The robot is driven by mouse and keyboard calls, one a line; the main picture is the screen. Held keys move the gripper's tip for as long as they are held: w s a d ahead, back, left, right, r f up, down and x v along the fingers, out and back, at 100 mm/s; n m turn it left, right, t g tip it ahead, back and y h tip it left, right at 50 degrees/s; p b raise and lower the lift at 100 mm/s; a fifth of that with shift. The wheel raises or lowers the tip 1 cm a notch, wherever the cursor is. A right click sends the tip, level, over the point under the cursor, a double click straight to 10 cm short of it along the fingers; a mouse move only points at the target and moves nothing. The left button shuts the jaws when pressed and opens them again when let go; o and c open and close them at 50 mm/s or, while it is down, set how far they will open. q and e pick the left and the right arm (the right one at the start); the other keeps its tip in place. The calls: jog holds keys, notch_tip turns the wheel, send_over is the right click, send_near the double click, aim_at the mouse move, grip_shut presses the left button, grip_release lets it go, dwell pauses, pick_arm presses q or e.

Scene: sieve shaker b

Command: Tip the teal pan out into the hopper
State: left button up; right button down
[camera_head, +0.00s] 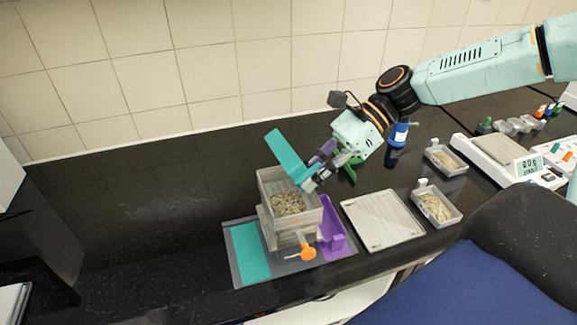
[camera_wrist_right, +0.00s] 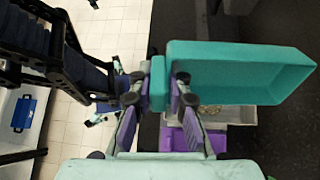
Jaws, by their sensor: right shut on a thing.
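The teal pan (camera_head: 289,155) is tilted steeply above the hopper (camera_head: 267,185) in the head view. My right gripper (camera_head: 316,178) is shut on the pan's small tab at its right end. My left gripper is not in view.
The hopper's stand has an orange knob (camera_head: 304,252), a purple bracket (camera_head: 331,228) and a teal pad (camera_head: 250,252). To the right lie a pale flat tray (camera_head: 382,219), two small grey trays of grains (camera_head: 438,208) (camera_head: 446,160), a blue bottle (camera_head: 399,135) and a scale (camera_head: 497,152).

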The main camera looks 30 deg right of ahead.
jog(key=h, duration=0.2)
jog(key=r+h, duration=0.1)
jog(key=h, duration=0.1)
jog(key=shift+a+g+h, duration=0.1)
jog(key=shift+g+h, duration=0.2)
jog(key=shift+r+h, duration=0.3)
jog(key=shift+h, duration=0.9)
jog(key=shift+r+g+h, duration=0.25)
jog(key=shift+r+h, duration=0.1)
jog(key=shift+h, duration=0.95)
jog(key=shift+r+g+h, duration=0.25)
jog(key=shift+r+h, duration=0.05)
jog(key=shift+h, duration=1)
